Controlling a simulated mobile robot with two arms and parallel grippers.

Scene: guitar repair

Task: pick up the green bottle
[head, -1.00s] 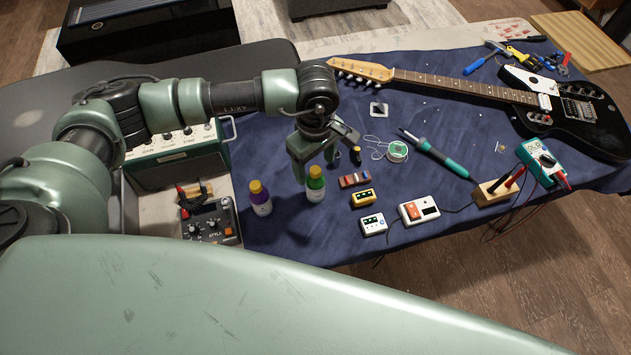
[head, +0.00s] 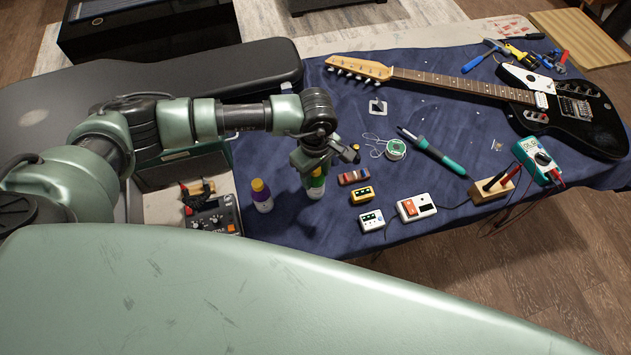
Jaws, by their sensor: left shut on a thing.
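The green bottle (head: 316,188) stands upright on the blue cloth near the table's front edge, left of the small pedals. It has a green band and a white lower part; its top is largely hidden by my gripper. My left gripper (head: 317,172) reaches down over it from above and is shut on its upper part. The bottle's base looks to be at the cloth; I cannot tell whether it is lifted at all. My right gripper is not in view.
A purple bottle with a yellow cap (head: 261,195) stands close to the left. A red block (head: 354,177), a yellow pedal (head: 361,195) and white pedals (head: 371,220) lie to the right. A soldering iron (head: 432,151) and guitar (head: 568,110) lie farther right.

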